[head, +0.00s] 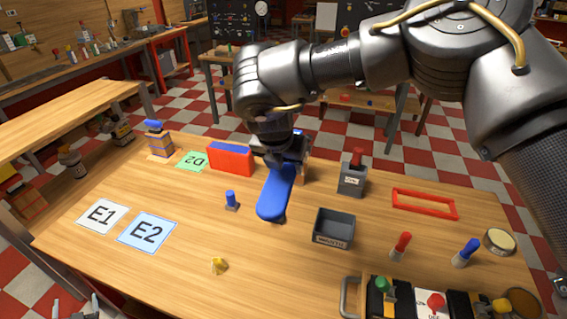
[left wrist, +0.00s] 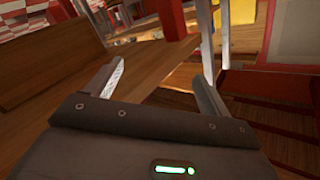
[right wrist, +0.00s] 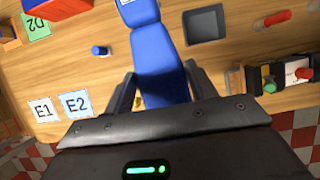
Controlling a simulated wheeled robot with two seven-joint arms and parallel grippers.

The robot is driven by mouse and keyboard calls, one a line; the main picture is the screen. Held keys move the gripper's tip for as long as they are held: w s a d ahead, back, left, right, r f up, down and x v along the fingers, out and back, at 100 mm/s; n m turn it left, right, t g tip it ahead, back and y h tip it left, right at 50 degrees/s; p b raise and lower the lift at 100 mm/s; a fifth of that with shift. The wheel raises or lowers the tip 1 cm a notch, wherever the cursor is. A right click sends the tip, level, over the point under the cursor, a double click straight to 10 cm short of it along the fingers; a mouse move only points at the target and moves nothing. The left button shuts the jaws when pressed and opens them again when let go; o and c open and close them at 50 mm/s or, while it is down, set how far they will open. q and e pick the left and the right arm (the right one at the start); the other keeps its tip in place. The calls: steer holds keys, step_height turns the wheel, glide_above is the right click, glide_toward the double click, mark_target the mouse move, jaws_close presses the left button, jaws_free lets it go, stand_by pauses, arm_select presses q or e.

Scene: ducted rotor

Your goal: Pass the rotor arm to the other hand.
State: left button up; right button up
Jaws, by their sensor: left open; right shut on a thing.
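The rotor arm (head: 275,196) is a long blue piece, held above the table in the middle of the head view. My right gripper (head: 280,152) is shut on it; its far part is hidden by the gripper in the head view. In the right wrist view the rotor arm (right wrist: 158,65) runs lengthwise between the fingers of the right gripper (right wrist: 158,85), with a white label at its far end. My left gripper (left wrist: 160,78) is open and empty, well apart from the rotor arm. Only its fingertips (head: 75,309) show, at the bottom left of the head view.
The wooden table holds a dark grey bin (head: 334,228), a blue peg (head: 231,200), a yellow piece (head: 219,265), a red-blue box (head: 231,158), a grey block (head: 352,178), a red frame (head: 424,203) and mats E1 (head: 101,216) and E2 (head: 147,232). The front left is mostly clear.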

arm_select(q)
steer(key=s+d+f+m+g+h, duration=0.1)
steer(key=s+d+f+g+h, duration=0.25)
steer(key=d+f, duration=0.65)
steer(key=s+d+f+m+g+h, duration=0.15)
steer(key=s+d+f+h, duration=0.3)
steer(key=d+f, duration=0.6)
steer(key=s+d+f+g+h, duration=0.1)
steer(key=s+d+f+g, duration=0.3)
steer(key=s+d, duration=0.5)
steer(key=s+d+f+g+h, duration=0.1)
steer(key=s+d+f+g, duration=0.3)
steer(key=s+d, duration=0.4)
steer(key=s+f+m, duration=0.1)
steer(key=s, duration=0.5)
steer(key=shift+s+d, duration=0.3)
steer(key=shift+d, duration=0.1)
